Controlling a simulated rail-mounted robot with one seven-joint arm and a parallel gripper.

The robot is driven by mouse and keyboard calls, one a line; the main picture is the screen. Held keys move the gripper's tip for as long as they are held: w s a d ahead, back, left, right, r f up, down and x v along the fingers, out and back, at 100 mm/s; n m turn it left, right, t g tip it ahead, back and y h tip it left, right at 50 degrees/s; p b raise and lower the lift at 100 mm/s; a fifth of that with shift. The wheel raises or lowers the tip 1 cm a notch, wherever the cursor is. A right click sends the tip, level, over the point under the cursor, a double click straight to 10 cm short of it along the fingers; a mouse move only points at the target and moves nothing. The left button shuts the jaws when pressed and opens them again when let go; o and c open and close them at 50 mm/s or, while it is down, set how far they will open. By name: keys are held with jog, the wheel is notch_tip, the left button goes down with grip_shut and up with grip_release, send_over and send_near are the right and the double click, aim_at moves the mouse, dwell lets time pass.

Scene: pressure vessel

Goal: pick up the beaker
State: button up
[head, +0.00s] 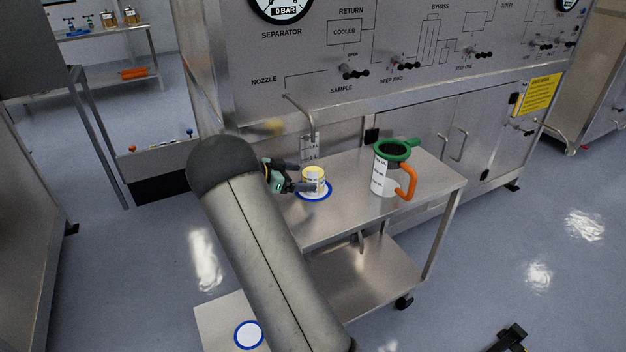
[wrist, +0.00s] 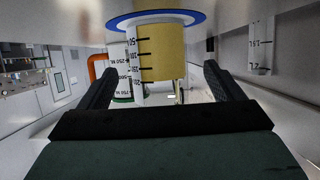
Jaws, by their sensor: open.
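The beaker (head: 316,180) is a small clear cup with yellow contents and black markings. It stands on a blue-rimmed white disc (head: 313,196) on the steel cart. The wrist view looks upside down; there the beaker (wrist: 161,50) hangs from the blue ring at the top. My gripper (head: 288,179) is at the beaker's left side in the head view. In the wrist view my gripper (wrist: 157,74) is open, one finger on each side of the beaker, with gaps visible. I cannot tell how far the fingertips reach around it.
A white jug (head: 380,178) with green rim and orange handle stands to the right on the cart top (head: 430,182). A sample pipe (head: 310,125) comes down behind the beaker from the panel. Another blue-rimmed disc (head: 249,335) lies on a lower surface.

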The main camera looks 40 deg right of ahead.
aim_at(313, 176)
jog(key=x, duration=0.3)
jog(key=p+x, duration=0.1)
jog(key=shift+s+d+r, duration=0.1)
jog(key=shift+d, duration=0.4)
jog(key=c, duration=1.1)
jog(key=shift+r, duration=0.1)
